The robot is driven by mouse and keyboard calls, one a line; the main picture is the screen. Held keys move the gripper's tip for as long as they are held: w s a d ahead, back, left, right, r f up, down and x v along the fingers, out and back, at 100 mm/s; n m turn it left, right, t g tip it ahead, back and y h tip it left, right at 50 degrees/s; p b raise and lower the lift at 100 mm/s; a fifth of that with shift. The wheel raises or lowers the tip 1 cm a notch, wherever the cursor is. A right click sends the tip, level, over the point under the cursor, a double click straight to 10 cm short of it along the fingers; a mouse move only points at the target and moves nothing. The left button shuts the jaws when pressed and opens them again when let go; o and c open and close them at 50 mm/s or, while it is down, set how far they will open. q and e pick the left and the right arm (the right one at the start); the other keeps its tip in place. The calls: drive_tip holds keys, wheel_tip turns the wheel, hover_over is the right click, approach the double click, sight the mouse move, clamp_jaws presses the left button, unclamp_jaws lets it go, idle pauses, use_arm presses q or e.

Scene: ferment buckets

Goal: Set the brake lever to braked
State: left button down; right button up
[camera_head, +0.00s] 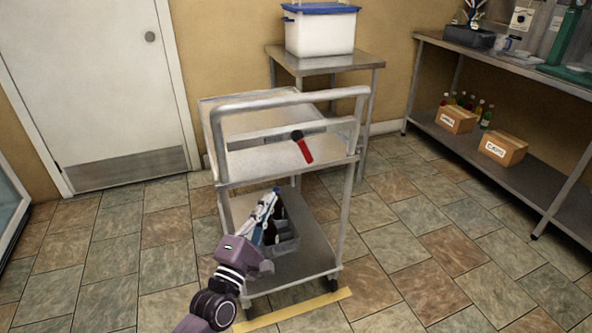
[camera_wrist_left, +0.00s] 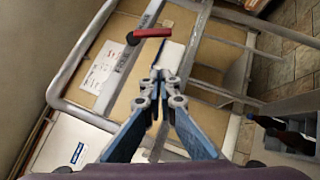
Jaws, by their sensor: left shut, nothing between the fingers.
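The brake lever (camera_head: 303,147) has a red grip and a dark pivot, mounted on the crossbar of the metal cart (camera_head: 222,184). In the head view its grip slants down and to the right from the pivot. The lever also shows near the top of the left wrist view (camera_wrist_left: 152,33), lying nearly level. My left gripper (camera_head: 271,200) is below and left of the lever in the head view, in front of the cart. Its fingers are shut and empty, apart from the lever. The fingertips also show in the left wrist view (camera_wrist_left: 161,77). My right gripper is out of view.
A grey crate (camera_head: 287,246) with dark bottles stands on the cart's lower shelf. A yellow strip (camera_head: 300,309) lies on the floor before the cart. Behind stands a side table (camera_head: 340,61) with a blue-lidded white bucket (camera_head: 320,34). Shelving with boxes (camera_head: 502,149) is at right.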

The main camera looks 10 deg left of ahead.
sight(303, 148)
use_arm(q)
drive_tip(key=d+x, duration=0.2)
drive_tip(key=x, duration=1)
drive_tip(key=shift+s+d+r, duration=0.3)
drive_tip(key=shift+d, duration=0.1)
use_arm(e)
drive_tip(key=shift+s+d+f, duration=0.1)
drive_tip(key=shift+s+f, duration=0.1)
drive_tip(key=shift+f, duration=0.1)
use_arm(q)
drive_tip(key=n+t+b, duration=0.1)
drive_tip(key=b, duration=0.2)
drive_tip(key=w+d+n+t+y+b, duration=0.1)
drive_tip(key=b, duration=0.2)
drive_tip(key=shift+d+n, duration=0.2)
drive_tip(key=shift+n, duration=0.2)
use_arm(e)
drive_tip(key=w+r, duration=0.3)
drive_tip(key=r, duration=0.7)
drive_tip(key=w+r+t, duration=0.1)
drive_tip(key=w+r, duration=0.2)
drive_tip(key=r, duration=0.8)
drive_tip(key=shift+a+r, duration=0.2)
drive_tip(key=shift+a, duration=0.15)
use_arm(q)
drive_tip(key=shift+f+b, duration=0.1)
drive_tip(key=shift+b, duration=0.2)
